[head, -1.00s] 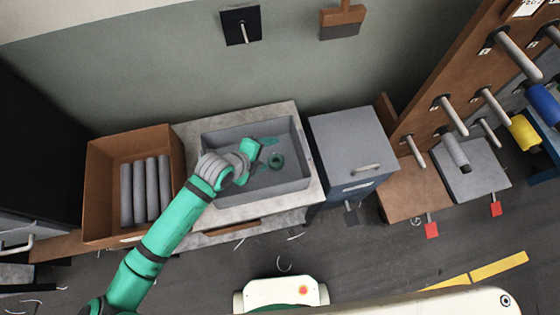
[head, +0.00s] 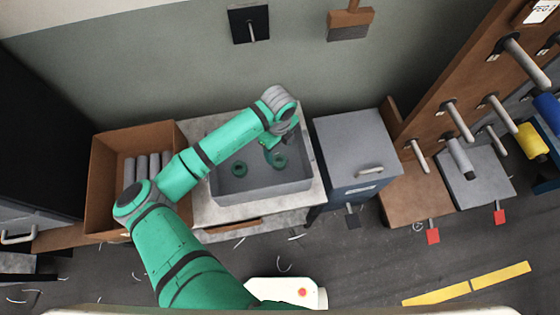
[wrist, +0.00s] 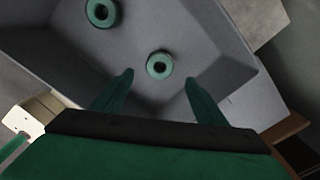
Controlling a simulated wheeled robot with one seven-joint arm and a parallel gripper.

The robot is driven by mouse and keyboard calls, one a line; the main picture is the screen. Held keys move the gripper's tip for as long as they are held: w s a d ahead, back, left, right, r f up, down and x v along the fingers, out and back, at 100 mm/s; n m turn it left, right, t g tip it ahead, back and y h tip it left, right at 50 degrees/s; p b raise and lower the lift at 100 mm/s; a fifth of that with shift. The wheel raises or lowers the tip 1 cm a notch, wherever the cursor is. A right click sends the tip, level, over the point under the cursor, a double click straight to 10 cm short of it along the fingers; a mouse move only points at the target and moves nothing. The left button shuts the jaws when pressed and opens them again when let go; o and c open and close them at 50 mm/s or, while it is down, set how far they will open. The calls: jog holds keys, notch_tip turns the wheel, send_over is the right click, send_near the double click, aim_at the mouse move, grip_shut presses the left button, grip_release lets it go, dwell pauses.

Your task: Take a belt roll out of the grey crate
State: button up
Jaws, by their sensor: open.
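The grey crate (head: 262,196) stands on a pale worktop. Two green ring-shaped belt rolls lie apart on its floor. The right roll (head: 279,160) is beside my gripper in the head view, and the left roll (head: 239,170) is nearer the crate's left side. In the wrist view one roll (wrist: 159,65) lies ahead of the gap between my fingers, and the other roll (wrist: 101,12) is at the top edge. My gripper (wrist: 158,88) is open and empty, with no roll between its fingers. In the head view my gripper (head: 270,150) points down into the crate and is partly hidden by my wrist.
A brown box (head: 106,192) with several grey cylinders stands left of the worktop (head: 202,212). A grey cabinet (head: 349,140) stands close on the right. A brown peg board (head: 475,85) is further right. The crate walls (wrist: 215,40) rise around the rolls.

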aim_at(279, 161)
notch_tip(279, 161, down, 9)
jog(key=shift+s+r, duration=0.1)
jog(key=shift+r, duration=0.1)
jog(key=c, duration=1.1)
